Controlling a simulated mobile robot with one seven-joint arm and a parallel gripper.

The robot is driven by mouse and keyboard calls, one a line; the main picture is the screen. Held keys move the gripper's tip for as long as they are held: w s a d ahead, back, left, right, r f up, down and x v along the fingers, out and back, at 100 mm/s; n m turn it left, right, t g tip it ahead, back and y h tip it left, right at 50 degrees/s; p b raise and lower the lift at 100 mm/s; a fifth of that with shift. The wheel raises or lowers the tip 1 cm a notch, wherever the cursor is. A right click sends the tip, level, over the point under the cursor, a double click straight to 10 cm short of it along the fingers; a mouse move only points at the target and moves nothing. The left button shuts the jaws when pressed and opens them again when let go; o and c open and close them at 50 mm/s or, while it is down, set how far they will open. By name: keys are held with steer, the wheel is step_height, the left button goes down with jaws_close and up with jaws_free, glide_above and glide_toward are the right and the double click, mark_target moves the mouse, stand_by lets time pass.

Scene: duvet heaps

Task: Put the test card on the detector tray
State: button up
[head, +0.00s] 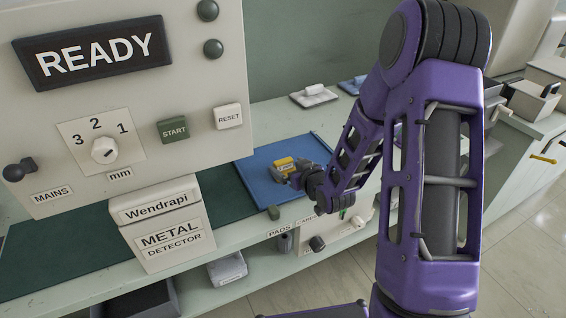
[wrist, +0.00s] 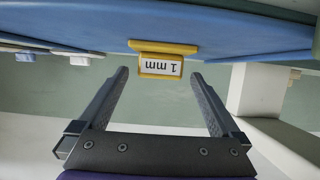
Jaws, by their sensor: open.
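The test card (head: 284,166) is a small yellow piece on the flat blue tray (head: 256,178) at the right of the metal detector. In the wrist view the test card (wrist: 163,48) has a white label reading "1 mm", upside down in the picture. My gripper (head: 299,177) is beside the card in the head view. In the wrist view my gripper (wrist: 161,76) is open, with the card ahead between the lines of its two fingers. The blue tray (wrist: 245,32) spans the top of the wrist view.
The metal detector (head: 170,240) stands at left with a READY display (head: 95,52), a dial set near 2, and START (head: 173,129) and RESET (head: 228,116) buttons. A dark green belt (head: 60,245) runs beneath it.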

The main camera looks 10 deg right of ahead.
steer(key=v, duration=0.7)
steer(key=shift+s, duration=0.2)
steer(key=shift+r, duration=0.1)
